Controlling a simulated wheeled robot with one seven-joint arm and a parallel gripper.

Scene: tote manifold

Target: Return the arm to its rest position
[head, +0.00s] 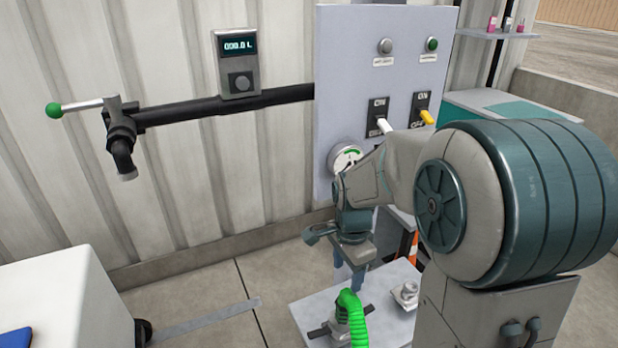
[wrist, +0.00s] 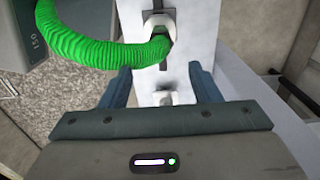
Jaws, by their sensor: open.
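My gripper (head: 350,277) hangs at the end of my arm, pointing down over a light grey platform in the middle of the head view. In the wrist view its two blue-grey fingers (wrist: 163,88) stand apart with nothing held between them. A green corrugated hose (head: 353,318) rises from a fitting on the platform, close to the gripper in the head view. The hose (wrist: 100,57) also crosses the upper left of the wrist view, beyond the fingers. My arm reaches in front of the control panel and hides its lower right part.
A grey control panel (head: 345,75) carries switches, lamps and a gauge (head: 347,158). A black pipe (head: 190,112) with a green-knobbed valve (head: 75,107) runs along the wall, under a meter reading 000.0 L (head: 237,62). A white box (head: 65,300) stands at lower left. Floor is open between box and platform.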

